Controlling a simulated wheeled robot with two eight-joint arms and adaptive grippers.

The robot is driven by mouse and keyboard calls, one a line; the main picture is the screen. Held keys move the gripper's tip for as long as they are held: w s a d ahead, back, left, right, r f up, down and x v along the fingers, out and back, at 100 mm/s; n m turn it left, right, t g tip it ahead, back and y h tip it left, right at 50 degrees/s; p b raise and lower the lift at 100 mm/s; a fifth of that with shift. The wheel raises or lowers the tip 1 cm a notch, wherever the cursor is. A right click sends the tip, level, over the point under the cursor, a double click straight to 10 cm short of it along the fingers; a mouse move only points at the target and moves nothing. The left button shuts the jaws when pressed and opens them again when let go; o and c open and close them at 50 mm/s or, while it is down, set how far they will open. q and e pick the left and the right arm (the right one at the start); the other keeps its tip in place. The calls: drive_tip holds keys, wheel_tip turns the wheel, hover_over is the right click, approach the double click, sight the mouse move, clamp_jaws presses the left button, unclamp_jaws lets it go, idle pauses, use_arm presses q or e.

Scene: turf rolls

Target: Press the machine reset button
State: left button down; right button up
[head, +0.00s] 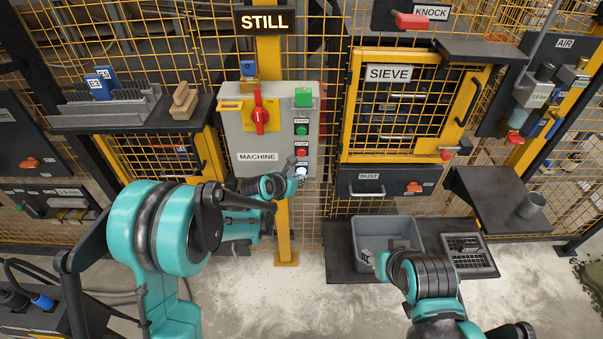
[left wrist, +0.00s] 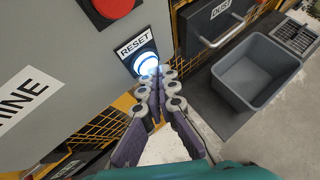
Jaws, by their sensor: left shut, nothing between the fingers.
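The grey machine box (head: 243,135) hangs on the yellow post, with a green START button (head: 302,130), a red STOP button (head: 302,152) and a white, lit reset button (head: 301,171) in a column. In the left wrist view the reset button (left wrist: 146,62) glows white-blue under its RESET label (left wrist: 134,42). My left gripper (head: 296,174) is shut and empty, its tips at the button. In the left wrist view the fingertips (left wrist: 159,73) overlap the button's lower right edge; I cannot tell whether they touch it. My right gripper (head: 372,260) is low by the grey bin, its fingers too small to read.
The SIEVE cage (head: 398,105) and DUST drawer (head: 388,182) are to the right. A grey bin (head: 402,231) stands on a dark mat below. A sign above reads STILL (head: 264,20).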

use_arm(q)
drive_tip(key=shift+w, duration=0.3)
idle(0.5)
drive_tip(key=shift+s, duration=0.85)
drive_tip(key=s+b, duration=0.1)
drive_tip(key=s, duration=0.4)
idle(0.8)
